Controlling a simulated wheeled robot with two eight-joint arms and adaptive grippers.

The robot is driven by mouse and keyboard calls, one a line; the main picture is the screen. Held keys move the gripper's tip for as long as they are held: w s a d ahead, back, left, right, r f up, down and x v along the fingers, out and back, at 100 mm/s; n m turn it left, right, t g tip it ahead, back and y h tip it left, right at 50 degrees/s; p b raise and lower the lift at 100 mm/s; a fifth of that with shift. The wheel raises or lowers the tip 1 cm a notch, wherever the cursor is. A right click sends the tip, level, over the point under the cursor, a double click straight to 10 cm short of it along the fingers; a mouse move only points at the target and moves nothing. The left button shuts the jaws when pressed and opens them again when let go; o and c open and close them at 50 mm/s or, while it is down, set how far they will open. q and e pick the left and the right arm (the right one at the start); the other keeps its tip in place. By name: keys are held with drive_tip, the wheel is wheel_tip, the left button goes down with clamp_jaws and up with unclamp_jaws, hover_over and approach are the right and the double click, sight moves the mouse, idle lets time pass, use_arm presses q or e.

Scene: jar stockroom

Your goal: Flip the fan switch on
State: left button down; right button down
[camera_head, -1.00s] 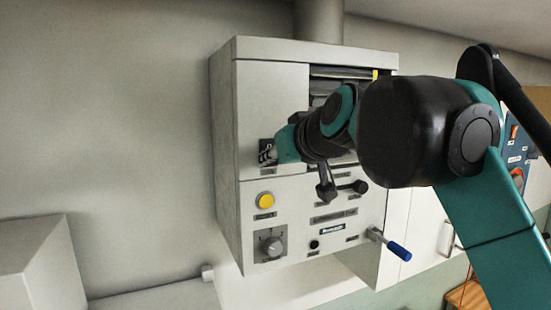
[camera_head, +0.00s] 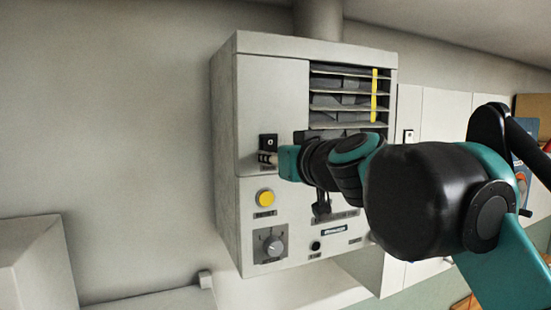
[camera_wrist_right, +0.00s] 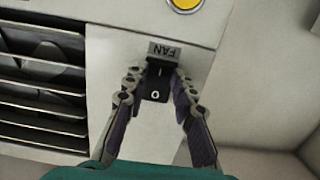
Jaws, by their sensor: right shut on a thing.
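The fan switch (camera_head: 268,141) is a small black rocker on the front of the grey wall cabinet (camera_head: 272,90). In the right wrist view the switch (camera_wrist_right: 155,88) shows I and O marks, with a FAN label (camera_wrist_right: 163,51) beside it. My right gripper (camera_head: 267,158) reaches in from the right. Its fingers (camera_wrist_right: 157,75) lie on both sides of the switch, closed in on it. The fingertips partly cover the switch's sides, and I cannot tell which way the rocker is tipped. My left gripper is not in view.
A yellow button (camera_head: 265,197) and a grey dial (camera_head: 273,246) sit below the switch. A louvred vent (camera_head: 341,98) is to its right. My right arm hides part of the lower panel. The wall to the left is clear.

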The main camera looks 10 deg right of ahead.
drive_tip(key=c, duration=1.2)
unclamp_jaws()
drive_tip(key=shift+s, duration=0.1)
drive_tip(key=v, duration=0.7)
drive_tip(key=shift+s, duration=0.1)
